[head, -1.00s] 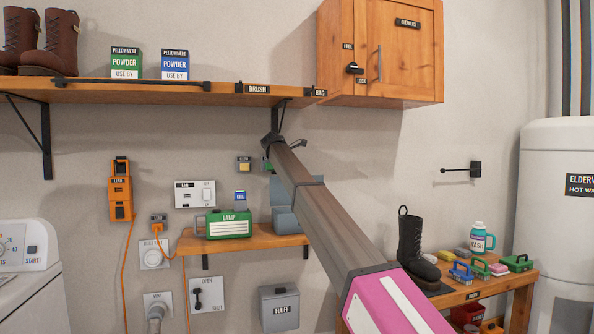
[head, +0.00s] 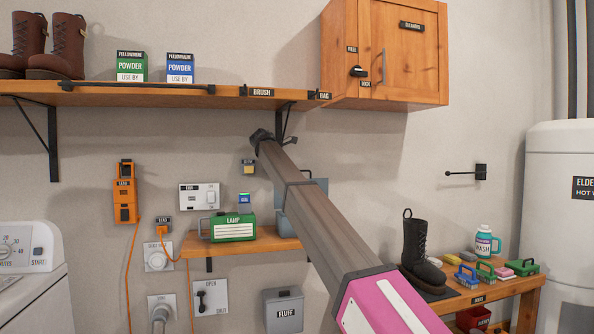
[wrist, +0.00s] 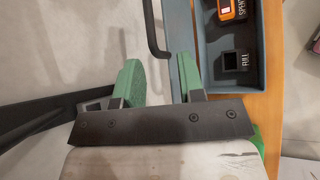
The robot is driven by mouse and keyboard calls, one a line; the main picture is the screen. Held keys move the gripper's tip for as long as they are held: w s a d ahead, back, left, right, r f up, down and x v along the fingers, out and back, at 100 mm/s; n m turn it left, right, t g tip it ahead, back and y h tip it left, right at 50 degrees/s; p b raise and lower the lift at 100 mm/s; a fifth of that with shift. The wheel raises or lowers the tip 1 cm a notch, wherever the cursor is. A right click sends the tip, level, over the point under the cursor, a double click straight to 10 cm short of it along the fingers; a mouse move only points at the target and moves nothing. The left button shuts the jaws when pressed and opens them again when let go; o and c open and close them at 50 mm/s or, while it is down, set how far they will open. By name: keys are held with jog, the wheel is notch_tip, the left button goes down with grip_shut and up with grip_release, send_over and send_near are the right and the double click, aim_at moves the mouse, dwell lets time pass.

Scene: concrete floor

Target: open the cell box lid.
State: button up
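The blue-grey cell box (head: 286,227) sits on the small wooden shelf, partly hidden by my arm. Its lid (head: 318,188) stands raised at the back, to the right of my arm. In the wrist view, the open box (wrist: 226,85) shows a compartment marked SPENT with an orange cell (wrist: 232,9) in it, and a dark socket marked FULL. The lid (wrist: 180,22) is edge-on beside it, with its black handle (wrist: 150,28). My gripper (wrist: 159,78) has its green fingers spread with nothing between them, close to the handle. In the head view my fingers are hidden.
A green lamp box (head: 232,228) stands left of the cell box on the shelf (head: 262,243). An orange charger (head: 125,197) hangs on the wall. A long shelf (head: 180,95) with a rail runs above. A bin marked FLUFF (head: 284,311) is below.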

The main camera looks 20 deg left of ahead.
jog(key=s+a, duration=0.4)
jog(key=s, duration=0.1)
jog(key=shift+s+a, duration=0.15)
jog(key=shift+s, duration=0.25)
